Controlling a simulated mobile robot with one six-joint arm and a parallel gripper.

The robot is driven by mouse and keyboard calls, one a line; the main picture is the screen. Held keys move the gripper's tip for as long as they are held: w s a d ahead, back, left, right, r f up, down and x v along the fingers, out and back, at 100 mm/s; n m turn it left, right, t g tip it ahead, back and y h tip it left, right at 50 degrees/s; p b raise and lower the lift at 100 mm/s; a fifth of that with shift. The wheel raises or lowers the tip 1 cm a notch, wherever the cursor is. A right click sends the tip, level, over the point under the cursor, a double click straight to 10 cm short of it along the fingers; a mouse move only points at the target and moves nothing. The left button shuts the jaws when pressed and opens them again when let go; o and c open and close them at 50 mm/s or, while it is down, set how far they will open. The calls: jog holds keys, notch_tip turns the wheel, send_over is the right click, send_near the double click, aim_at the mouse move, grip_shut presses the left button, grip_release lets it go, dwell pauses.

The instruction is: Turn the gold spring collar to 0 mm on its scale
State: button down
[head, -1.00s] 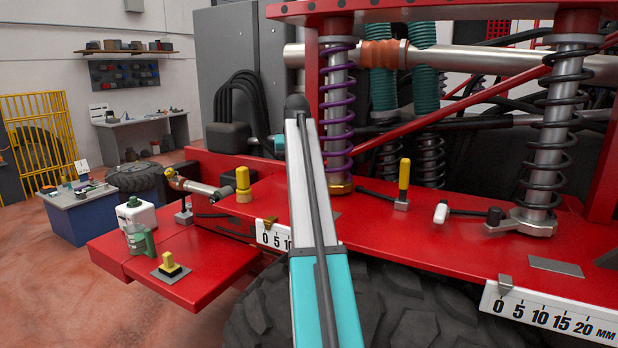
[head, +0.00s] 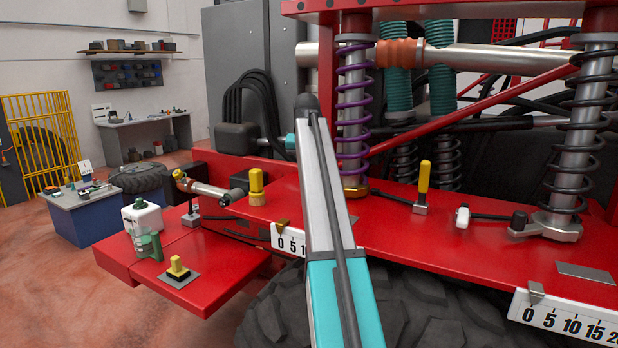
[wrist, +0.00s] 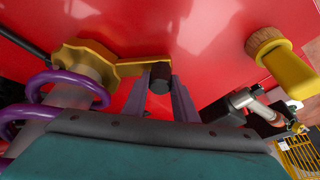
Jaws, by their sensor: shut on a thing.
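The gold spring collar (head: 355,191) sits at the foot of the purple spring (head: 354,110) in the head view. In the wrist view the collar (wrist: 82,58) has a notched rim, and a gold lever reaches right to a black knob (wrist: 160,77). My gripper (wrist: 161,84) is shut on the knob, one finger on each side. My arm hides the gripper in the head view. A white scale (head: 289,241) shows 0, 5 and part of 10; my arm covers the rest. A gold pointer (head: 282,223) stands close to the 0; its exact reading is unclear.
A yellow-handled lever (head: 423,180) and a black spring (head: 585,130) are to the right. A second scale (head: 570,325) is at front right. A white bottle (head: 141,216) stands on the left shelf.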

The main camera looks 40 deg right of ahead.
jog(key=shift+d+r, duration=0.15)
jog(key=shift+r, duration=0.35)
jog(key=c, duration=1.8)
grip_release()
jog(key=o, duration=0.4)
jog(key=shift+s, duration=0.1)
jog(key=shift+c, duration=0.2)
jog(key=shift+s, duration=0.15)
jog(key=shift+f, duration=0.2)
jog(key=p+v, duration=0.3)
jog(key=v, duration=1.1)
jog(key=shift+p, duration=0.35)
jog(key=shift+f, duration=0.1)
